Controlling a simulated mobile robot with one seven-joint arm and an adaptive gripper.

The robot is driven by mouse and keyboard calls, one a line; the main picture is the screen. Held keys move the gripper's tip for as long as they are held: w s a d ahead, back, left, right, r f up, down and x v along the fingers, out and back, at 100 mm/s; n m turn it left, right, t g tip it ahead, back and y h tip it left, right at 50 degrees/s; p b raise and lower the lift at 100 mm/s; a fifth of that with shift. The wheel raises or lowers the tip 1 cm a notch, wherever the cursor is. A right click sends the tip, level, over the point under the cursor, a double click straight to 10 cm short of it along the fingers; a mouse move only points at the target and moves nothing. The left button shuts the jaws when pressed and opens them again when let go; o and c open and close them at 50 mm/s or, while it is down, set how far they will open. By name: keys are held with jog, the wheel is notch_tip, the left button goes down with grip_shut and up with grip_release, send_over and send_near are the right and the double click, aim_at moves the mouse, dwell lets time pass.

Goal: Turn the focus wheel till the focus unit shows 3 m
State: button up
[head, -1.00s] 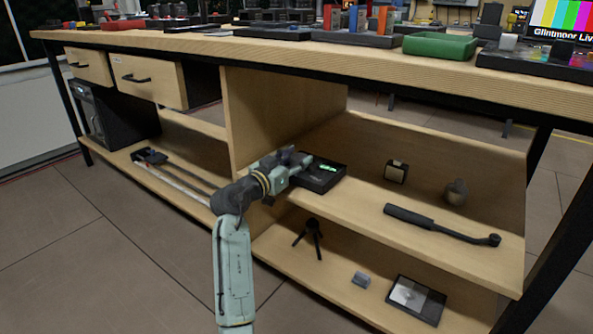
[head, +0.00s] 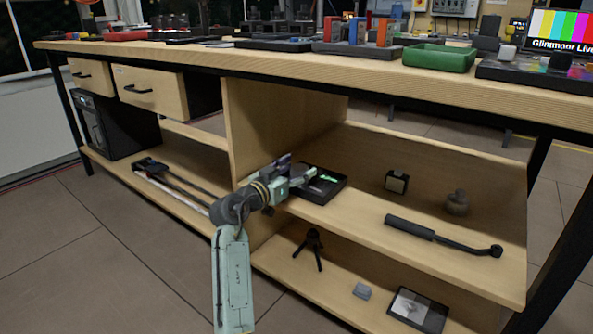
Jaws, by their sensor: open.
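The focus unit looks to be the low black box (head: 330,186) on the left part of the upper shelf, with a small green lit display (head: 327,177). The display is too small to read. My gripper (head: 303,176) is at the left side of this box, its fingers over or beside the box's near left part. It is open. The focus wheel is not clearly visible; my gripper and wrist cover that side of the box. I cannot tell whether the fingers touch anything.
On the same shelf are a small dark cube (head: 396,182), a grey round object (head: 456,203) and a black handle with a rod (head: 440,235). The upright panel (head: 265,125) stands close behind my wrist. The worktop (head: 330,65) overhangs the shelf. A small tripod (head: 311,248) stands below.

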aim_at(296, 169)
notch_tip(296, 169, up, 9)
jog(key=shift+r, duration=0.45)
